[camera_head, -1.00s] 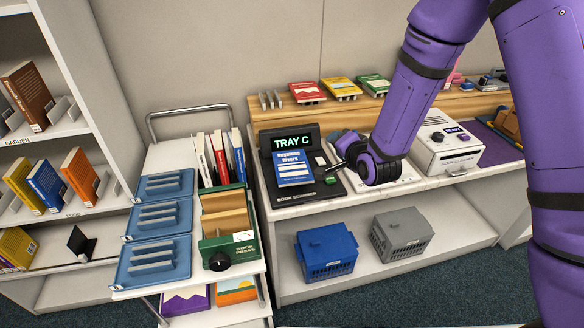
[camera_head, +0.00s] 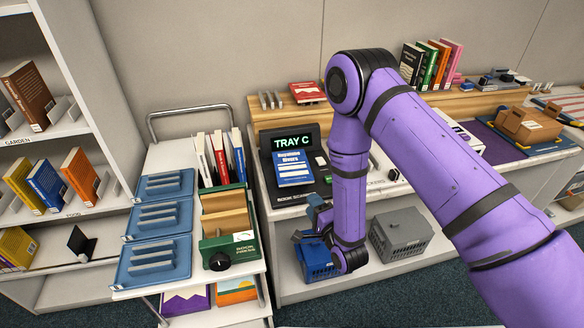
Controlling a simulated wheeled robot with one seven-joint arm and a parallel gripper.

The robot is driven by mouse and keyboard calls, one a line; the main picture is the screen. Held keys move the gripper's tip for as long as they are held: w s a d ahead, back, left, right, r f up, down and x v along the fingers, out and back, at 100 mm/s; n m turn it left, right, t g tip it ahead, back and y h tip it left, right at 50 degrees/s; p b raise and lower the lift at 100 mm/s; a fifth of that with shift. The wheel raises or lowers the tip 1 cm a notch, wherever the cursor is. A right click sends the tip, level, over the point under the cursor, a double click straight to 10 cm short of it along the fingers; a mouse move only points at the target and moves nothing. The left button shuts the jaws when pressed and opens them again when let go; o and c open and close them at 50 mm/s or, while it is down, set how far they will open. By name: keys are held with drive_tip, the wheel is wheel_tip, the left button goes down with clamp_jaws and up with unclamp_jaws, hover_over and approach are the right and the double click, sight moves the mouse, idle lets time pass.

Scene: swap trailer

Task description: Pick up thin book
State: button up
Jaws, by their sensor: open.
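A blue book (camera_head: 293,167) with white lettering leans face out on the book scanner (camera_head: 325,187), under the sign reading TRAY C. Several slim books (camera_head: 219,157) with white, red and blue colours stand upright at the back of the cart. I cannot tell for certain which of these is the thin book. My gripper (camera_head: 305,221) is open and empty, its fingers pointing left. It is in front of the bench edge, below and right of the blue book and apart from it. The wrist partly hides the blue basket (camera_head: 313,258) on the lower shelf.
Blue slotted trays (camera_head: 166,184) and a green book press (camera_head: 232,240) sit on the cart (camera_head: 130,292). A grey basket (camera_head: 402,235) stands on the lower shelf. A bookshelf (camera_head: 120,198) is at left. My arm covers much of the bench's right part.

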sight(300, 184)
drive_tip(key=shift+d+r+x, duration=0.1)
drive_tip(key=shift+r+x, duration=0.05)
drive_tip(key=shift+x, duration=1.25)
drive_tip(key=shift+d+r+x, duration=0.1)
drive_tip(key=shift+r+x, duration=0.05)
drive_tip(key=shift+x, duration=1.25)
drive_tip(key=shift+r+x, duration=0.1)
drive_tip(key=shift+x, duration=1.3)
drive_tip(key=shift+w, duration=0.15)
clamp_jaws()
